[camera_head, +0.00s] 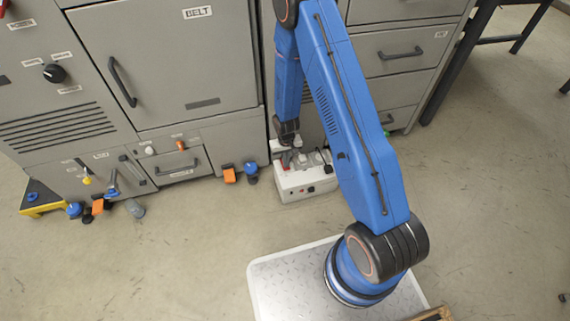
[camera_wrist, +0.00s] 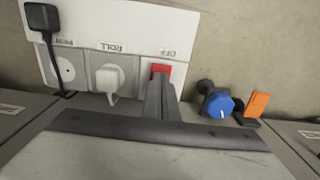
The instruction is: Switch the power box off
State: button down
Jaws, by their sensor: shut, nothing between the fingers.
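The white power box (camera_head: 308,184) stands on the floor against the grey cabinet in the head view. In the wrist view its face (camera_wrist: 130,38) shows upside-down lettering, including "ROLL" and "OFF". A red switch (camera_wrist: 160,69) sits beside the "OFF" lettering. A white plug (camera_wrist: 107,82) is at the "ROLL" position, and a black plug (camera_wrist: 43,18) with a cable is at the left end. My gripper (camera_wrist: 160,82) is shut and empty, its fingertips at the red switch and partly covering it; I cannot tell if they touch. In the head view my gripper (camera_head: 287,157) is over the box's left part.
The grey cabinet (camera_head: 160,60) with a "BELT" door is behind. A blue knob (camera_wrist: 218,104) and an orange block (camera_wrist: 257,104) show near the box. A yellow-edged stand (camera_head: 42,200) is at far left. Floor (camera_head: 200,240) in front is clear.

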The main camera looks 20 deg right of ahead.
dwell(0.3)
notch_tip(320, 180, up, 7)
dwell(1.0)
jog(key=shift+f, duration=0.15)
jog(key=s+d+r+t, duration=0.1)
jog(key=s+r, duration=0.2)
jog(key=r, duration=0.8)
jog(key=s+d+r, duration=0.2)
jog(key=r, duration=0.9)
jog(key=s+d+r+t, duration=0.1)
jog(key=s+r, duration=0.2)
jog(key=r, duration=0.8)
jog(key=s+d+r+t, duration=0.1)
jog(key=s+r, duration=0.7)
jog(key=s, duration=0.4)
jog(key=s+d+r+t, duration=0.1)
jog(key=s+d+r, duration=0.1)
jog(key=s+r, duration=0.6)
jog(key=s, duration=0.5)
jog(key=shift+s+t, duration=0.25)
jog(key=shift+t, duration=0.15)
